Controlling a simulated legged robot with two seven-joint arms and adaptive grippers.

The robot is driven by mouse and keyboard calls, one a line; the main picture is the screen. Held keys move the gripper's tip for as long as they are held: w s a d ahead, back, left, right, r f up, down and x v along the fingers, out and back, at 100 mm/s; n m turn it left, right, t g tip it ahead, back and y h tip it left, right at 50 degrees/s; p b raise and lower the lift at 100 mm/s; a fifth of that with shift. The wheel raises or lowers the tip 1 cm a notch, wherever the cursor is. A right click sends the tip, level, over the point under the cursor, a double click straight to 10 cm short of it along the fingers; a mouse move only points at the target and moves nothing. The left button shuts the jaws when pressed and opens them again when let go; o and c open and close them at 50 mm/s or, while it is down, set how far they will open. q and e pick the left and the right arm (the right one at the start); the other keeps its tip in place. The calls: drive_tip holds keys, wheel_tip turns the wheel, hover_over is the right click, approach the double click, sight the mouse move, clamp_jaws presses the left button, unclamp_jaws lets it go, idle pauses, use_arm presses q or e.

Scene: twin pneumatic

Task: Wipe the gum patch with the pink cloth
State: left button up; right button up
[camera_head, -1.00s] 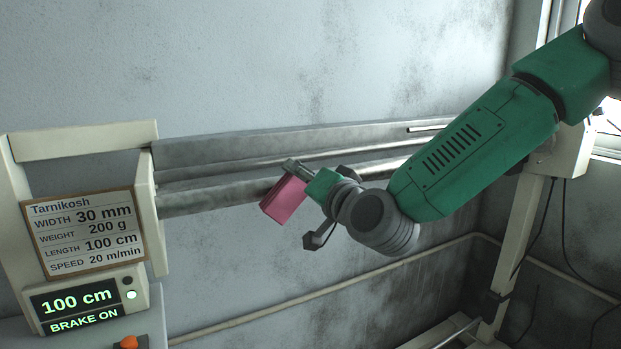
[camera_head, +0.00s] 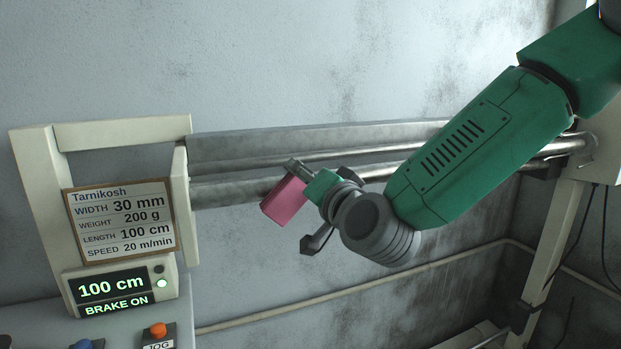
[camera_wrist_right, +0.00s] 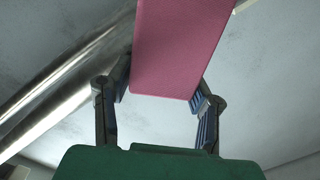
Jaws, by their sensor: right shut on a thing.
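My right gripper (camera_head: 300,190) is shut on the pink cloth (camera_head: 284,201), which looks like a stiff flat block. The right wrist view also shows the cloth (camera_wrist_right: 180,45) between the two fingers of the gripper (camera_wrist_right: 160,92). In the head view the cloth hangs in front of the metal rollers (camera_head: 235,191), near their left part; I cannot tell whether it touches them. No gum patch can be made out in either view. My left gripper is not in view.
A cream frame (camera_head: 40,190) at left carries a sign (camera_head: 120,222) and a display (camera_head: 115,290) reading 100 cm, BRAKE ON. An orange button (camera_head: 158,330) and a blue one (camera_head: 82,344) sit below. A cream post (camera_head: 555,240) stands at right.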

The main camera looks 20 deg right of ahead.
drive_tip(key=s, duration=0.6)
drive_tip(key=shift+d, duration=0.25)
drive_tip(key=shift+s+b, duration=0.1)
drive_tip(key=shift+b, duration=0.2)
drive_tip(key=s, duration=0.2)
drive_tip(key=shift+s, duration=0.4)
drive_tip(key=shift+w, duration=0.1)
drive_tip(key=shift+w+a, duration=0.1)
drive_tip(key=shift+w, duration=3.75)
drive_tip(key=shift+w, duration=0.55)
